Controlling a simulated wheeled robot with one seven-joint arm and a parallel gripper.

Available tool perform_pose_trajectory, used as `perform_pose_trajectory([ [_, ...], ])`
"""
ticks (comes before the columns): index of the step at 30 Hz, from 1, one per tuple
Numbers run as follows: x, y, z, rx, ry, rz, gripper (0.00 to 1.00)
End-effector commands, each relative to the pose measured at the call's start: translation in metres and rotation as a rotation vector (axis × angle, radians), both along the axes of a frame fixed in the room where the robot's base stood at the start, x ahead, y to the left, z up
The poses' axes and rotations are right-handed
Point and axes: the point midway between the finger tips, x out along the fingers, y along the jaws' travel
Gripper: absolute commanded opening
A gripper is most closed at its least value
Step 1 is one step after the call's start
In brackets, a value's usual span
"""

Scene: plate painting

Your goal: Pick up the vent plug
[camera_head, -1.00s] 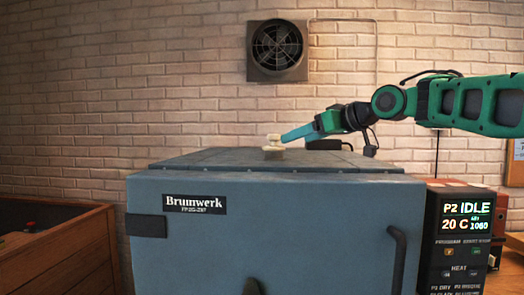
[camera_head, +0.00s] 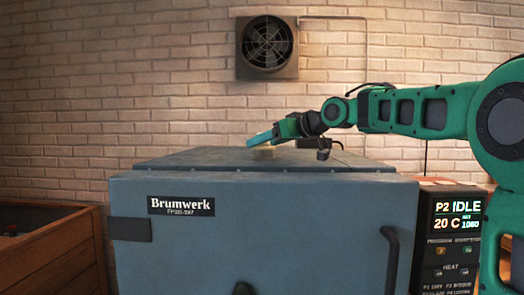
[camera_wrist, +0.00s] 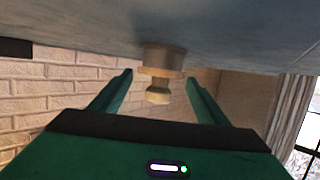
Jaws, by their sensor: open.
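The vent plug (camera_head: 264,154) is a small cream-coloured stub with a wider collar and a narrower knob. It stands on the top of the blue-grey kiln (camera_head: 265,230). In the wrist view, which looks upside down, the plug (camera_wrist: 157,68) projects from the kiln top, its knob between the two green fingers in the picture. My gripper (camera_head: 251,140) reaches in from the right over the kiln top, and its teal finger hides the knob in the head view. In the wrist view my gripper (camera_wrist: 160,78) is open, with a visible gap on each side of the plug.
A control panel (camera_head: 456,235) reading IDLE and 20 C is at the kiln's right. A wall fan (camera_head: 267,47) hangs on the brick wall behind. A wooden bin (camera_head: 50,250) stands at the left.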

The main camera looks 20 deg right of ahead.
Motion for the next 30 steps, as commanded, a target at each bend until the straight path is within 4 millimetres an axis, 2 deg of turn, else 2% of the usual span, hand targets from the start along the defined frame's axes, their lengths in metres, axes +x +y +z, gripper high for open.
perform_pose_trajectory([
  [4,0.0147,0.0071,-0.0056,0.0,0.001,0.0,0.69],
  [11,0.016,0.0076,-0.0057,0.0,0.0,-0.001,0.69],
  [16,0.0159,0.0074,-0.0057,0.0,0.0,-0.001,0.28],
  [25,0.0158,0.007,-0.0046,0.0,-0.001,-0.002,0.27],
  [30,0.0161,0.0068,0.0039,0.0,-0.002,-0.002,0.27],
])
